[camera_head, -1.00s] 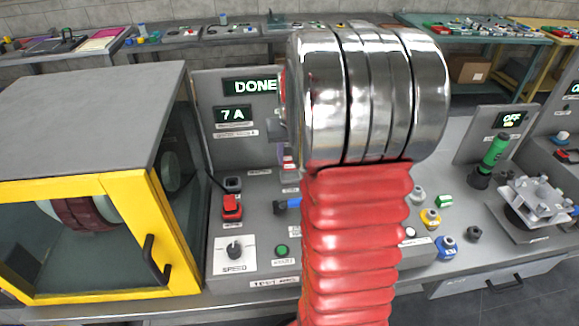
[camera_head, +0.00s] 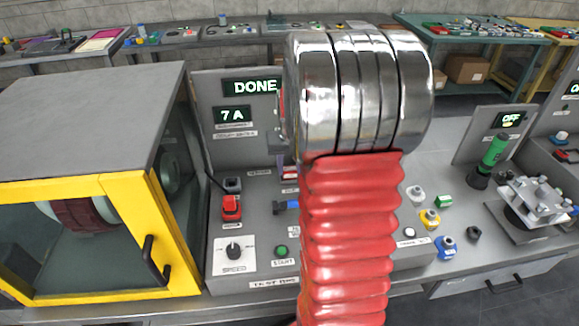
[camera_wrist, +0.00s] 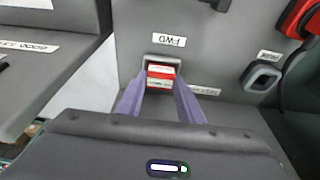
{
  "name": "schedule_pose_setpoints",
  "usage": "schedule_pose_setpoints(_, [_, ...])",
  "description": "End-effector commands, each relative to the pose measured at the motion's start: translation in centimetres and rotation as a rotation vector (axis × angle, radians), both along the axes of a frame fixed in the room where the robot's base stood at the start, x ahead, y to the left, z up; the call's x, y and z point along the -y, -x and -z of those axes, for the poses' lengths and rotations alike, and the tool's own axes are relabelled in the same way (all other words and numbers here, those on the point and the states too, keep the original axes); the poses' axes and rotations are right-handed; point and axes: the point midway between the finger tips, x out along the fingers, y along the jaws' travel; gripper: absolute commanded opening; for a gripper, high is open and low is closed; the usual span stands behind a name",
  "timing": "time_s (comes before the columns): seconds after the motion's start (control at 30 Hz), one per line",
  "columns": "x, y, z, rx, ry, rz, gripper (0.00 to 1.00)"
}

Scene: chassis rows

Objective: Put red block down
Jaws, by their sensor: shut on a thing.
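In the wrist view my gripper (camera_wrist: 161,90) has its two purple fingers on either side of the red block (camera_wrist: 160,76), which shows a white band. The block is at a small pale-rimmed slot in the grey panel, by a label reading FWD. I cannot tell how deep it sits in the slot. In the head view the red block (camera_head: 290,175) is a small patch beside my red arm sleeve, low on the panel, and my fingers are mostly hidden by my arm.
A yellow-framed enclosure (camera_head: 100,235) stands at left. The test bench has a DONE display (camera_head: 252,87), a red switch (camera_head: 231,207), a speed knob (camera_head: 234,251) and a green button (camera_head: 281,250). Several coloured fittings lie at right.

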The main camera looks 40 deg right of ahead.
Motion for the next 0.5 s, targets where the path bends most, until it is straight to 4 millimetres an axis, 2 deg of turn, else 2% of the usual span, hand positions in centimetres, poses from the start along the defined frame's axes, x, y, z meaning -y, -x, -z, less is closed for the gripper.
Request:
schedule_pose_setpoints(0.03, [-0.02, 0.01, 0.15, -0.001, -0.001, 0.0, 0.12])
schedule_pose_setpoints(0.07, [-0.02, 0.0, 0.18, -0.001, -0.001, 0.0, 0.34])
schedule_pose_setpoints(0.1, [-0.02, 0.0, 0.16, -0.001, -0.001, 0.0, 0.37])
schedule_pose_setpoints(0.3, [-0.03, -0.01, 0.15, -0.001, 0.0, -0.001, 0.51])
schedule_pose_setpoints(0.5, [-0.04, -0.01, 0.14, -0.001, 0.0, -0.001, 0.52])
